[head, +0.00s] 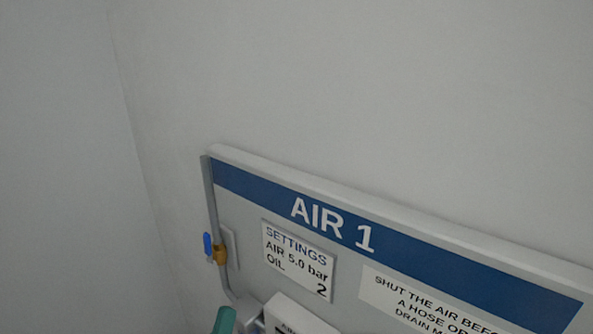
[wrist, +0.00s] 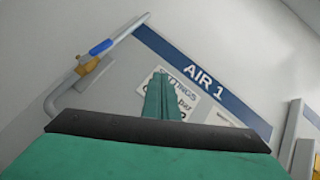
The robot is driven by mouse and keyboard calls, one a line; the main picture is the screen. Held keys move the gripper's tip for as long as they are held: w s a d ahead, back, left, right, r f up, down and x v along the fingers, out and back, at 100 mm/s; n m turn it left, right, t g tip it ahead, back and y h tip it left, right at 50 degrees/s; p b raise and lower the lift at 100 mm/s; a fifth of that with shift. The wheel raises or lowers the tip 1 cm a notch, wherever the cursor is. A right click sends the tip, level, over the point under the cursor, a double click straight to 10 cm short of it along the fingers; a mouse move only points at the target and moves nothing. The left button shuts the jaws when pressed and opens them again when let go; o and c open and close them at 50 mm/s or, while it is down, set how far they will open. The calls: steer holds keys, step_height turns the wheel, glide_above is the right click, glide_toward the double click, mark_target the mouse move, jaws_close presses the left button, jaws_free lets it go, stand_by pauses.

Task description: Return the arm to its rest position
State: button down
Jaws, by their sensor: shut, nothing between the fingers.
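My gripper (wrist: 160,80) is shut and empty in the wrist view. Its teal fingers lie together, pointing at the AIR 1 panel and covering part of the settings card (wrist: 178,87). I cannot tell how far the tips are from the panel. In the head view a teal piece (head: 224,321), which looks like part of my gripper, just enters at the bottom edge, below the valve. Most of my arm is out of view.
The grey AIR 1 panel (head: 245,206) stands by the pale wall. A pipe with a brass valve (head: 220,254) and blue handle (head: 207,244) runs down its left edge. A printed notice (head: 420,305) is at right. A yellow part (wrist: 303,158) shows at the wrist view's right edge.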

steer(key=s+d+f+n+g+y, duration=0.2)
steer(key=s+d+f+n+g, duration=0.15)
steer(key=s+f+n, duration=0.55)
steer(key=s+d+f+n+g+y, duration=0.25)
steer(key=s+d+f+n, duration=0.3)
steer(key=f+n, duration=0.65)
steer(key=s+d+f+n+g+y, duration=0.1)
steer(key=s+d+f+n+g, duration=0.3)
steer(key=s+f+n, duration=0.6)
steer(key=m+t+h, duration=0.2)
steer(key=m+h, duration=0.2)
steer(key=m, duration=1.4)
glide_toward(208, 259)
steer(key=s+d+f, duration=0.2)
steer(key=d+f, duration=0.1)
steer(key=d, duration=0.1)
steer(key=s+r+m+h, duration=0.2)
steer(key=s+r+m, duration=0.1)
steer(key=r+m, duration=0.3)
steer(key=w, duration=0.7)
steer(key=w+r, duration=0.1)
steer(key=w, duration=0.2)
steer(key=shift+w+d, duration=0.2)
steer(key=shift+w, duration=0.15)
steer(key=shift+w+a+g+h, duration=0.25)
steer(key=shift+a+g, duration=0.05)
steer(key=shift+a, duration=0.05)
